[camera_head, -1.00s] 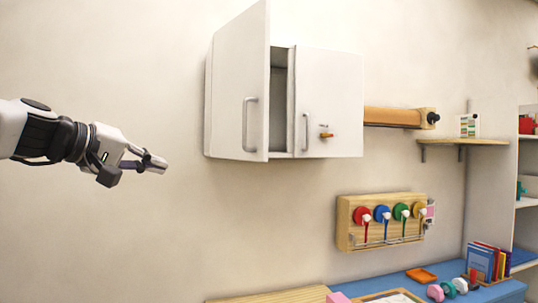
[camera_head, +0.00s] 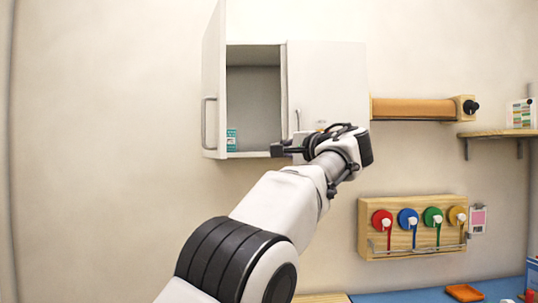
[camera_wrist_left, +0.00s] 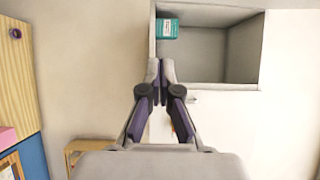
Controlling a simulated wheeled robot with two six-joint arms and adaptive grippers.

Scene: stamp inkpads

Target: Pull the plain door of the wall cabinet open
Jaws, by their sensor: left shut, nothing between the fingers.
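The white wall cabinet has a plain left door (camera_head: 213,70) with a grey bar handle (camera_head: 208,123). This door stands wide open, swung out to the left. The compartment (camera_head: 253,95) is exposed, with a small teal box (camera_head: 231,140) inside at lower left. The box also shows in the wrist view (camera_wrist_left: 167,28). The right door (camera_head: 325,85) is closed; my arm partly hides its lower part. My left gripper (camera_head: 279,148) is by the compartment's lower edge, away from the plain door's handle. In the wrist view its fingers (camera_wrist_left: 160,70) are shut and empty.
A wooden rail with several coloured round inkpads (camera_head: 408,217) hangs at lower right. An orange roll (camera_head: 412,109) and a wooden shelf (camera_head: 498,132) are right of the cabinet. A blue worktop (camera_head: 410,297) lies below. The wall left of the open door is clear.

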